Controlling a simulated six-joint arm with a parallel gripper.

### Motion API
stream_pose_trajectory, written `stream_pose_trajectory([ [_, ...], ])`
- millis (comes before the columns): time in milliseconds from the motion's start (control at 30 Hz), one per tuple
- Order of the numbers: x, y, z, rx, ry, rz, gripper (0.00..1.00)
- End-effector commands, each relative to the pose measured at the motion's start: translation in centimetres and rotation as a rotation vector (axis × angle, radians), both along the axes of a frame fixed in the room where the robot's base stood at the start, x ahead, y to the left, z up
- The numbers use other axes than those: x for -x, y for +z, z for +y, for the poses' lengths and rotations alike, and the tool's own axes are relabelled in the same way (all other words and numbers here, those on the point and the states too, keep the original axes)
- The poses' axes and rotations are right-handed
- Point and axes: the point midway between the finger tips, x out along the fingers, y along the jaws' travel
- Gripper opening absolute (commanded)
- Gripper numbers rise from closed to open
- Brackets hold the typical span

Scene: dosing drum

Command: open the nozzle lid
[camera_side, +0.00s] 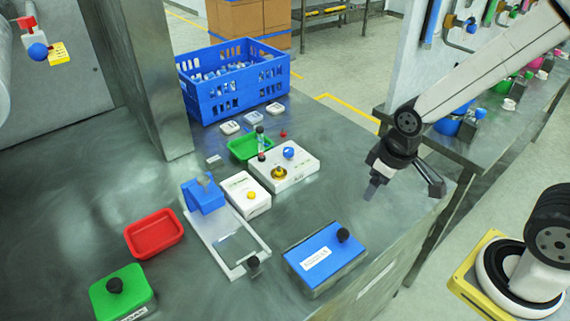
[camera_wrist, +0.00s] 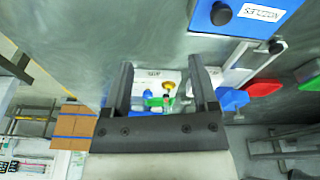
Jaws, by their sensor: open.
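The nozzle box has a blue lid (camera_side: 318,255) with a white label and a black knob (camera_side: 343,235). It sits at the front right of the steel table and the lid lies on it, shut. In the wrist view the blue lid (camera_wrist: 240,14) shows at the top, cut off by the edge, with its knob (camera_wrist: 221,13). My gripper (camera_side: 372,190) hangs in the air near the right table edge, behind the nozzle box in the side view. Its two fingers (camera_wrist: 160,68) are spread apart in the wrist view, with nothing between them.
A white unit (camera_side: 284,172) with a brass fitting and a blue knob stands behind the box. Left of it are a white block with a yellow button (camera_side: 247,194) and a blue-headed stand (camera_side: 203,196).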

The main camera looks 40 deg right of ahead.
Motion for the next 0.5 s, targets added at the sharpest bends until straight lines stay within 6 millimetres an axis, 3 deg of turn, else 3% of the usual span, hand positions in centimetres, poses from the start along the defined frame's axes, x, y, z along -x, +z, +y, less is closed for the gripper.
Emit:
stream_pose_trajectory([
  [500, -0.4, -0.8, 7.1, 0.092, 0.829, 0.153, 0.76],
])
